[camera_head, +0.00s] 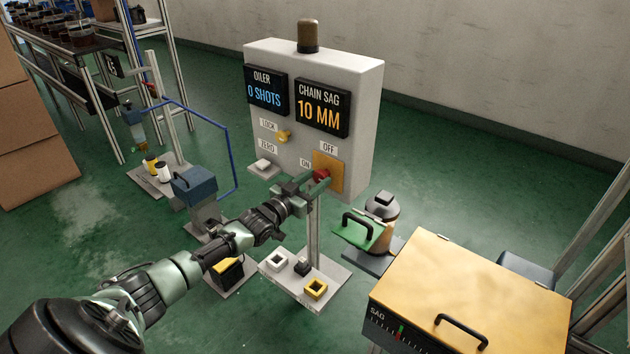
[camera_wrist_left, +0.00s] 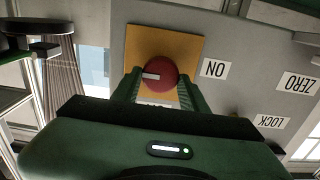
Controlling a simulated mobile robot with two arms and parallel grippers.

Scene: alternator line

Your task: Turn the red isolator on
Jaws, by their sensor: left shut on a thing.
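The red isolator (camera_head: 321,174) is a round knob on a yellow plate (camera_head: 334,167) at the lower right of the grey control cabinet's face. Labels read OFF above it and ON to its left. My left gripper (camera_head: 317,179) is shut on the knob, its green fingers on either side of it. The upside-down left wrist view shows the red isolator (camera_wrist_left: 160,68) between the fingers of the left gripper (camera_wrist_left: 157,84). A short white mark lies nearly level on the knob's left half there, away from the ON label (camera_wrist_left: 215,70). The OFF label is mostly hidden. My right gripper is out of view.
The cabinet (camera_head: 365,100) has a dark beacon (camera_head: 308,36), OILER and CHAIN SAG displays, and a yellow LOCK knob (camera_head: 283,136).

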